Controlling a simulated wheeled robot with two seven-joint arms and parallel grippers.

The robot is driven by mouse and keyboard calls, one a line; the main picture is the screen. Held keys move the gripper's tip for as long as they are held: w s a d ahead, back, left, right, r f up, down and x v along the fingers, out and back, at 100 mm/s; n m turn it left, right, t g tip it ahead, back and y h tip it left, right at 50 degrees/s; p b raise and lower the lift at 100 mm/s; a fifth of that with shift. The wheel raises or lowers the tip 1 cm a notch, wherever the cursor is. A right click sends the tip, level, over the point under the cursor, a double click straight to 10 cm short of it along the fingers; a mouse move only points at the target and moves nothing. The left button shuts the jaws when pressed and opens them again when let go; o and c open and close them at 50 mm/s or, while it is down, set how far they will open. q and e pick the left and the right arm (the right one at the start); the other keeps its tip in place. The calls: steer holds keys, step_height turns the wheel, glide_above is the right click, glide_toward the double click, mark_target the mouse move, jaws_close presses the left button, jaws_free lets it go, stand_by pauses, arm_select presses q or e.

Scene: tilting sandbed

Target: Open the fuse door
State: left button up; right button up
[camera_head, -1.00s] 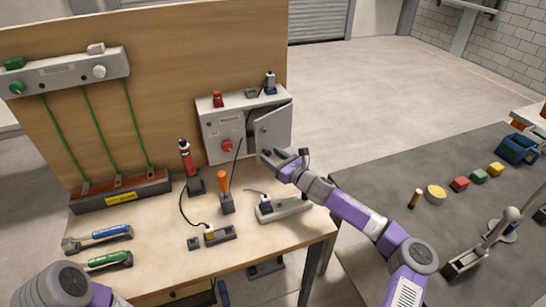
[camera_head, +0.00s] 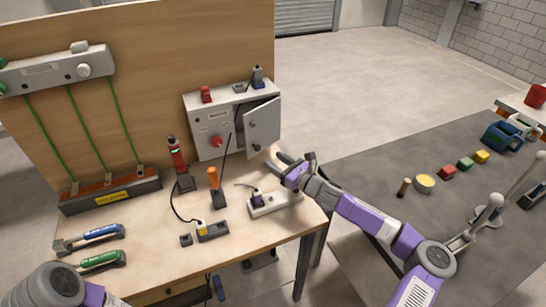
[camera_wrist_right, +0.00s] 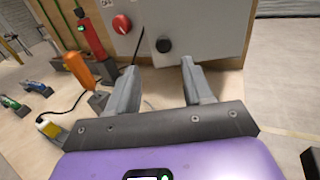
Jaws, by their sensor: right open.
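The fuse door (camera_head: 265,120) is the grey panel on the right of the grey fuse cabinet (camera_head: 205,140) at the back of the workbench. In the head view it stands at an angle to the cabinet front, partly open, with a dark gap at its left edge. A dark round knob (camera_wrist_right: 163,45) shows in the right wrist view, ahead of the fingers. My right gripper (camera_head: 292,160) is open and empty, in front of and below the door, apart from it. In the right wrist view its two fingers (camera_wrist_right: 160,82) are spread below the knob. My left gripper is out of view.
A red knob (camera_head: 216,141) sits on the cabinet front. A black cable runs nearby.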

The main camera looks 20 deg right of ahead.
mark_target(259, 147)
steer(key=a+f+n+g, duration=0.1)
steer(key=a+f+g, duration=0.1)
steer(key=a+g, duration=0.15)
steer(key=w+d+r+m+h, duration=0.1)
steer(key=d+r+h, duration=0.15)
steer(key=r, duration=0.35)
steer(key=shift+g, duration=0.25)
steer(key=x, duration=0.2)
steer(key=p+x, duration=0.1)
steer(key=x, duration=0.4)
steer(key=shift+w+d+f, duration=0.1)
steer(key=shift+w+d, duration=0.2)
steer(key=shift+w, duration=0.1)
jaws_close()
